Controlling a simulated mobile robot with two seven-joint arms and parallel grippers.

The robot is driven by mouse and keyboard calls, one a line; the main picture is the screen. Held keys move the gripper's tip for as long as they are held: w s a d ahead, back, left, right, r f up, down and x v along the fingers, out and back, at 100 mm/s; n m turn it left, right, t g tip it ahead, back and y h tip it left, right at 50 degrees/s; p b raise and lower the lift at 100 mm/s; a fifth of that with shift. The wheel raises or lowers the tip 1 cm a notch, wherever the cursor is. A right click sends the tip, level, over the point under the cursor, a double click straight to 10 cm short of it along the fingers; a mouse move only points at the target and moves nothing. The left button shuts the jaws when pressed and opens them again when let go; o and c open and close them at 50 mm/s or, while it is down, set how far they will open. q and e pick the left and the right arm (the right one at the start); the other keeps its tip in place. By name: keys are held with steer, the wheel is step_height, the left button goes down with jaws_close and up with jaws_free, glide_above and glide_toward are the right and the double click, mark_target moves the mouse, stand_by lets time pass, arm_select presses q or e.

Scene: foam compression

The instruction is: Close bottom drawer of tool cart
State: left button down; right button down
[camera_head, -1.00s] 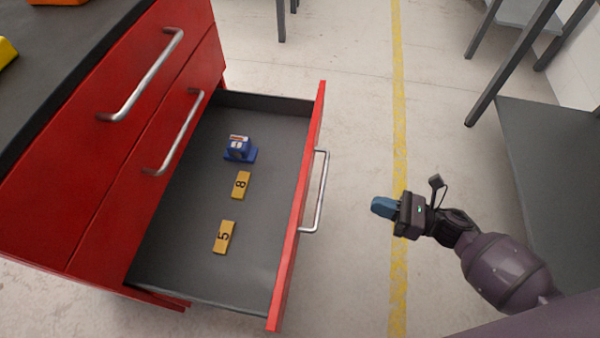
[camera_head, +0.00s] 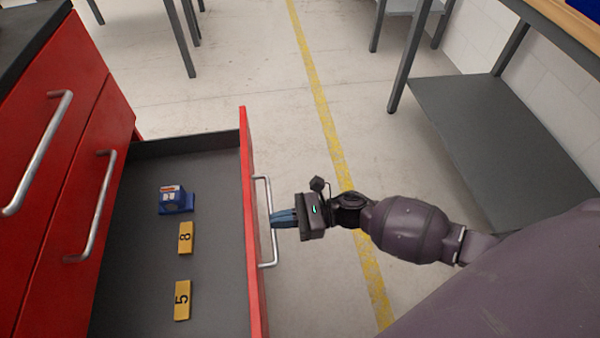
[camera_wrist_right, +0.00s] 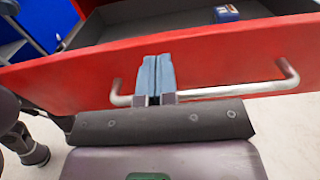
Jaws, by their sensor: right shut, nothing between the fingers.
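The red tool cart (camera_head: 62,135) stands at the left. Its bottom drawer (camera_head: 215,250) is pulled out, with a grey inside and a red front panel (camera_head: 249,170). A metal bar handle (camera_head: 263,185) is on that front. My right gripper (camera_head: 272,219) is shut and empty, its blue fingertips at the handle, pointing at the drawer front. In the right wrist view the fingers (camera_wrist_right: 156,75) overlap the handle (camera_wrist_right: 240,90) and the red front (camera_wrist_right: 60,85); I cannot tell whether they touch. My left gripper is not in view.
In the drawer lie a blue item (camera_head: 176,200), a yellow tag marked 8 (camera_head: 186,238) and a yellow tag marked 5 (camera_head: 182,300). The upper drawers (camera_head: 50,150) look shut. A grey shelf table (camera_head: 500,140) stands at the right.

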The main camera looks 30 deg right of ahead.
mark_target(253, 224)
steer(key=shift+x, duration=1.7)
